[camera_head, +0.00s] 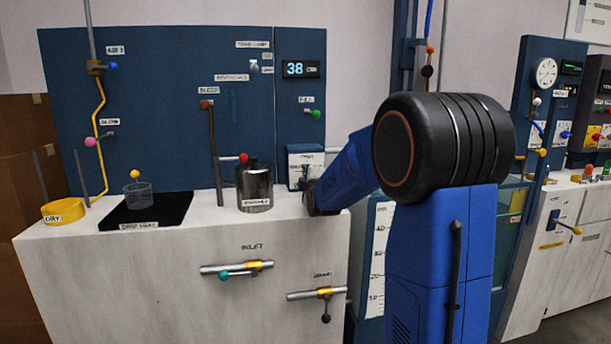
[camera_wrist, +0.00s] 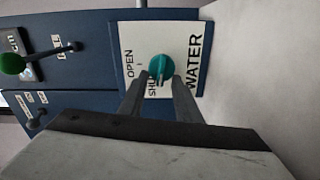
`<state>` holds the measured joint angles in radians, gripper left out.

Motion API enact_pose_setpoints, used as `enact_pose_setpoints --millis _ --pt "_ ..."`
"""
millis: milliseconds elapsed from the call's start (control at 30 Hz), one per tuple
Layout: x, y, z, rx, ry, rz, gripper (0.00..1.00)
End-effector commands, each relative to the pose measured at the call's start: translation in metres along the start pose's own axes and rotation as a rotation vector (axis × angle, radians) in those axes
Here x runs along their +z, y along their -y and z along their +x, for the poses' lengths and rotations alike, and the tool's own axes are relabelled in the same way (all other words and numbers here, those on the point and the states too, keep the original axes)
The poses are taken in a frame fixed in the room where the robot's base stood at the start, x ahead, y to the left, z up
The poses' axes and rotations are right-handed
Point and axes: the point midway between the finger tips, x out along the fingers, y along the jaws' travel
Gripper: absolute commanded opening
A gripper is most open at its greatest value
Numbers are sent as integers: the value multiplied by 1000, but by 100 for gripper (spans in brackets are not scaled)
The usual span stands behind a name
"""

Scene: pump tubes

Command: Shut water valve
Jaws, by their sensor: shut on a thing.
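The water valve is a teal knob (camera_wrist: 160,66) on a white plate (camera_wrist: 190,35) marked WATER, OPEN and SHUT, in the wrist view. My gripper (camera_wrist: 160,80) has one finger on each side of the knob and is shut on it. SHUT is printed just beside the knob, partly covered. I cannot tell exactly which mark the knob points to. In the head view, my gripper (camera_head: 306,186) is at a pale box (camera_head: 305,155) on the blue panel, and my arm hides part of that area. The knob cannot be made out there.
A steel canister (camera_head: 254,190) stands just left of my gripper on the white counter (camera_head: 150,260). A bleed pipe (camera_head: 214,160) rises beside it. A green-knobbed lever (camera_head: 315,113) is above. Inlet (camera_head: 237,269) and lower drain-like (camera_head: 318,294) handles stick out of the counter front.

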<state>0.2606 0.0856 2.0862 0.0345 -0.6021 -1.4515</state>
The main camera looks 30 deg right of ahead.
Motion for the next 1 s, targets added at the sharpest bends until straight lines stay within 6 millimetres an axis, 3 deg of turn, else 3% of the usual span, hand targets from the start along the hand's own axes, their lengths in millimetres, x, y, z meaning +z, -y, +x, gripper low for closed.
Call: enact_pose_setpoints --millis 300,867,900,967,1000 --pt "0 4 0 -3 0 -133 8" --pt "0 5 0 -3 0 -164 8" --pt "0 5 0 -3 0 -163 33" --pt "0 5 0 -3 0 -163 47" --pt "0 4 0 -3 0 -163 48"
